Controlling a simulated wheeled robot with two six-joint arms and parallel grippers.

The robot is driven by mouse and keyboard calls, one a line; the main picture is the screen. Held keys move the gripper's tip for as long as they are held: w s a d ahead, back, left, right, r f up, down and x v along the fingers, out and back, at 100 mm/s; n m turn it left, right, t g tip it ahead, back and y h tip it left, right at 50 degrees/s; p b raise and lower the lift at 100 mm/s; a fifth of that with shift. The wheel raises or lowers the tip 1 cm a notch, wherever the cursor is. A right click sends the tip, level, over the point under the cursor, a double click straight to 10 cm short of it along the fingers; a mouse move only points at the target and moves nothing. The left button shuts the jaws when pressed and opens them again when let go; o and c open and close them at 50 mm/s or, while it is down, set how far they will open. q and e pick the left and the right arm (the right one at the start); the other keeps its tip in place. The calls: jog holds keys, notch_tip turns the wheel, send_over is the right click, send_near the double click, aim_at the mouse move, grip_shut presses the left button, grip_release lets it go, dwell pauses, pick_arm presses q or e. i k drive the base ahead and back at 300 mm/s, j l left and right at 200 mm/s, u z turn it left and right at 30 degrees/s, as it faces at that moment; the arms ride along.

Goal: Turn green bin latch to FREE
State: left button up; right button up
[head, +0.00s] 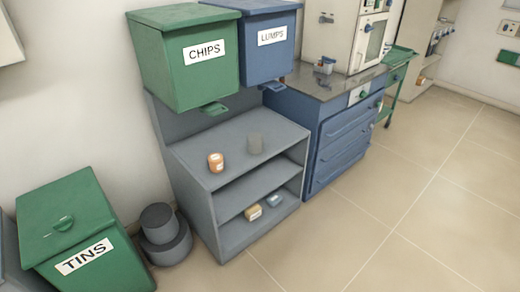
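A green bin labelled CHIPS (175,70) is mounted above a grey shelf unit, with a small green tab (214,108) under its front lower edge. A second green bin labelled TINS (115,268) stands at the lower left. No FREE marking is legible on either bin. Neither of my grippers is in view.
A blue bin labelled LUMPS (265,60) adjoins the CHIPS bin. Stacked grey round containers (165,245) stand beside TINS. A blue cabinet (340,150) is right; tiled floor (400,210) is clear.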

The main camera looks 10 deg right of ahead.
aim_at(64, 225)
jog(key=k+j+u, duration=0.15)
jog(key=j+u, duration=0.2)
jog(key=u, duration=0.15)
jog(key=k+j+u, duration=0.15)
jog(key=j+u, duration=0.2)
jog(key=u, duration=0.15)
jog(key=j+u, duration=0.5)
jog(key=l, duration=0.1)
